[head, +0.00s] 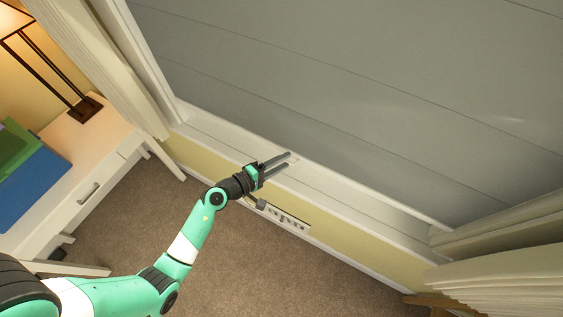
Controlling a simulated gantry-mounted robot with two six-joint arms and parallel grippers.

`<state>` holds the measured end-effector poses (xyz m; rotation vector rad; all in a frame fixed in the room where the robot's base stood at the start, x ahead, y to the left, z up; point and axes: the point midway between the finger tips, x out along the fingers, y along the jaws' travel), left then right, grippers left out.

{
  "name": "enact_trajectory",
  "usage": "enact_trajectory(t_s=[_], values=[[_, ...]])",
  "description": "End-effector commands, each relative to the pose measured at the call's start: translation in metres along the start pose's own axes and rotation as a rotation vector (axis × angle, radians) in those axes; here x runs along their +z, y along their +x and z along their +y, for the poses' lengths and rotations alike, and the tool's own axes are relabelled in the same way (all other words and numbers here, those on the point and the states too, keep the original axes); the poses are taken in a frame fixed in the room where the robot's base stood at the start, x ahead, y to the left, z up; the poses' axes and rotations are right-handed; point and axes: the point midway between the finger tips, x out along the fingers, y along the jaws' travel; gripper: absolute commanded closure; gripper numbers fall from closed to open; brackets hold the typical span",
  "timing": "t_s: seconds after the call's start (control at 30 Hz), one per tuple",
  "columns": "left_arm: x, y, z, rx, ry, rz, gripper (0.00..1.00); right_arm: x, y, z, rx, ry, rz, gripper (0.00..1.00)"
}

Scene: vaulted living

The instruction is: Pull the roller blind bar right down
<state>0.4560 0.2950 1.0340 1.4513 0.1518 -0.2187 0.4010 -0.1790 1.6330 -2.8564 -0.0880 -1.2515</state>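A large grey panel with thin seam lines (350,90), which looks like the lowered blind, fills the upper right of the head view. A pale strip (375,192) runs slantwise along its lower edge; I cannot tell whether this is the blind bar or part of the window frame. My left gripper (289,159) has its two dark fingers parallel with a gap between them, and nothing is clearly seen in the gap. Its fingertips overlap the pale strip and sill in the picture; whether they touch cannot be told. My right gripper is not in view.
Pale curtains hang at the left (105,60) and the lower right (510,245). A wall socket plate (285,217) sits below the sill. A white desk (75,190) holds a lamp (84,107) and blue and green folders (25,175). Carpet (260,270) is clear below.

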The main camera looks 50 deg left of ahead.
Motion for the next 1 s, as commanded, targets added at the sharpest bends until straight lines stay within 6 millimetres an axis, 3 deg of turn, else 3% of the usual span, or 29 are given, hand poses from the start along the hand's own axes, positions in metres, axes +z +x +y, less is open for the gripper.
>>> enact_trajectory(t_s=[0.03,0.6,0.73,1.0], values=[[0.003,-0.006,0.025,0.002,0.001,0.0,0.6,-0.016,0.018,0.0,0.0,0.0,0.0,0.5],[0.017,-0.035,0.147,0.003,0.0,0.001,0.6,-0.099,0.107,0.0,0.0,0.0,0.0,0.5],[0.019,-0.038,0.159,0.003,0.001,0.001,0.6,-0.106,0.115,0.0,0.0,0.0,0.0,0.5],[0.018,-0.038,0.158,0.003,0.001,0.001,0.6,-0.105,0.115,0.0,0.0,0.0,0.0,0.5]])
